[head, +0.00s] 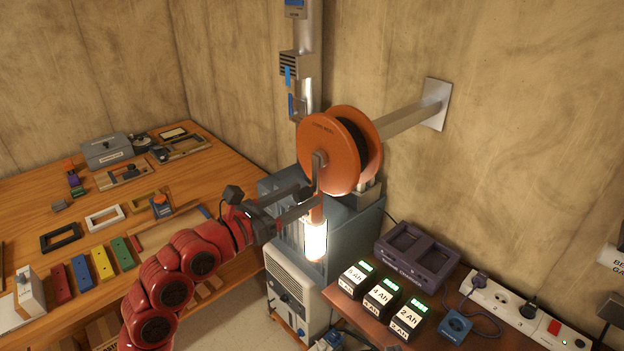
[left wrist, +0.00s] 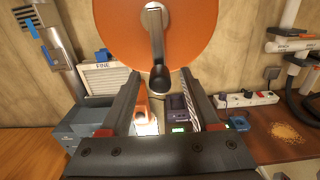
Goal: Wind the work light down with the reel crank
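The orange reel (head: 328,153) is held on a wall arm. Its grey crank (head: 317,172) hangs downward on the near face. In the left wrist view the crank's dark knob (left wrist: 161,79) points toward me. My left gripper (head: 308,199) is at the crank knob. In the left wrist view its two fingers (left wrist: 161,76) stand apart, with the knob between their tips and a gap on both sides. The work light (head: 316,240) hangs lit below the reel; its orange top and bright tube (left wrist: 142,112) show between the fingers. My right gripper is out of view.
A grey-blue cabinet (head: 362,228) stands behind the light. A purple charger (head: 416,254) and several labelled batteries (head: 379,298) sit on the right bench beside a power strip (head: 520,315). The wooden workbench (head: 40,205) at left carries coloured blocks and tools.

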